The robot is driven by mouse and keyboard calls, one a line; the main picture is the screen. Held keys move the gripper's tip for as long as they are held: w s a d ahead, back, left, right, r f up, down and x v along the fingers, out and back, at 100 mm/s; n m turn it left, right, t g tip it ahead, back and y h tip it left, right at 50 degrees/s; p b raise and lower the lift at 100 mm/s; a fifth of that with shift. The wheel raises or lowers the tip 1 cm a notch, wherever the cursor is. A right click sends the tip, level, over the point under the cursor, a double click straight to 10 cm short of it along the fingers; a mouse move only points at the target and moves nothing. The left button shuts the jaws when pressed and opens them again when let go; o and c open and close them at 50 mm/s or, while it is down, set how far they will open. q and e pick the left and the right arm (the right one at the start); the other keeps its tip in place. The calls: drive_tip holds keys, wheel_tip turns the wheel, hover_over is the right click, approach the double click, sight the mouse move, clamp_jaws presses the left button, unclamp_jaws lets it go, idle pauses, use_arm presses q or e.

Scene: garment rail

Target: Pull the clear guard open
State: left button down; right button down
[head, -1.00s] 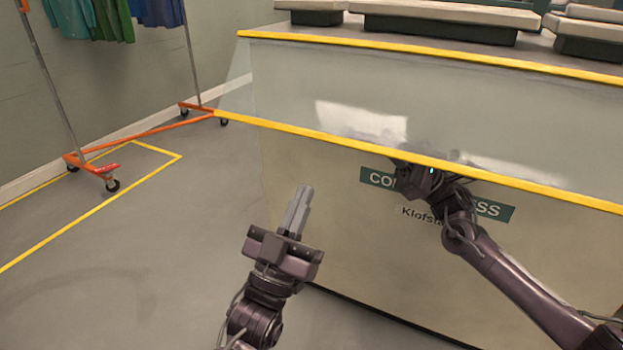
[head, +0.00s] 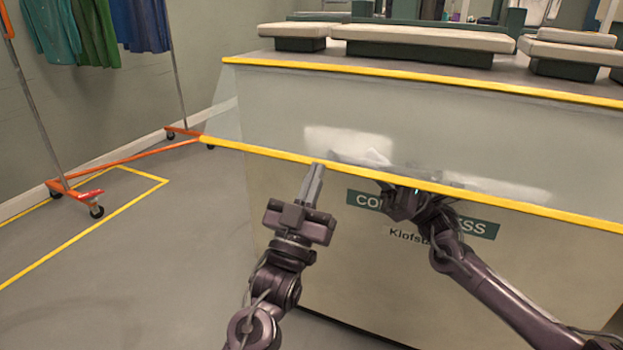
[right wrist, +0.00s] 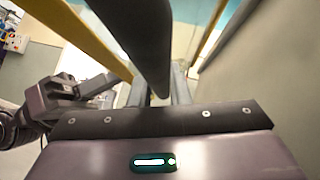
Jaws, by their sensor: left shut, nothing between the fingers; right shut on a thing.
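The clear guard (head: 270,120) is a see-through panel with yellow strips along its upper and lower edges. It slopes outward across the front of the pale press cabinet (head: 290,250), its lower edge standing off the front. My right gripper (head: 393,190) is at the guard's lower edge, partly hidden behind its yellow strip. In the right wrist view, a dark bar (right wrist: 150,45), apparently the guard's handle, runs between the fingers (right wrist: 160,92), which are shut on it. My left gripper (head: 316,168) is shut and empty, its tips overlapping the lower yellow strip; I cannot tell whether they touch.
Padded pressing boards (head: 425,45) stand on top of the cabinet. At the left, a wheeled garment rail (head: 75,190) holds several shirts (head: 95,30), beside a yellow floor outline (head: 125,225). The floor between rail and cabinet is clear.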

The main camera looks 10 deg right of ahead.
drive_tip(key=shift+a+f+g, duration=0.1)
drive_tip(key=shift+f+g, duration=0.2)
